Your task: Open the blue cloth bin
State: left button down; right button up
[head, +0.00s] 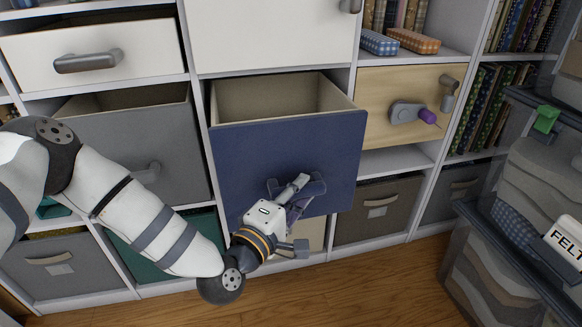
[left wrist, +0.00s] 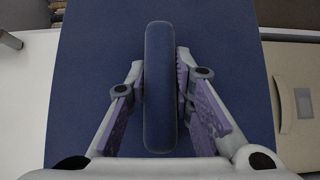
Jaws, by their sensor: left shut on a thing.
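The blue cloth bin (head: 265,155) is in the middle column of the shelf and sits pulled out, its open top showing a beige, empty-looking inside. Its blue front panel fills most of the left wrist view (left wrist: 85,110). My left gripper (head: 298,190) is at the lower part of this front, shut on the blue padded handle (left wrist: 159,90), with one purple-padded finger on each side of it. In the head view the gripper hides most of the handle. My right gripper is not in view.
A grey bin (head: 130,125) at left also stands partly out. A wooden drawer front (head: 385,85) with a grey and purple fitting is at right. A clear stacked container (head: 510,215) stands at the right edge. The wooden floor (head: 370,285) in front is clear.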

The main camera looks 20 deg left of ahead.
pick_arm(q)
jog(key=s, duration=0.1)
jog(key=s+d+p, duration=0.1)
jog(key=s+d, duration=0.1)
jog(key=shift+s+d+r, duration=0.15)
jog(key=shift+s+d, duration=0.1)
jog(key=shift+s, duration=0.1)
jog(key=shift+s+d+p, duration=0.35)
jog(key=shift+s, duration=0.15)
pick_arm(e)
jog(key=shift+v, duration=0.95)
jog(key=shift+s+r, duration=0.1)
pick_arm(q)
jog(key=c, duration=1.4)
grip_release()
jog(key=s+a, duration=0.2)
jog(key=s, duration=0.9)
jog(key=shift+s+a, duration=0.15)
jog(key=shift+s, duration=0.25)
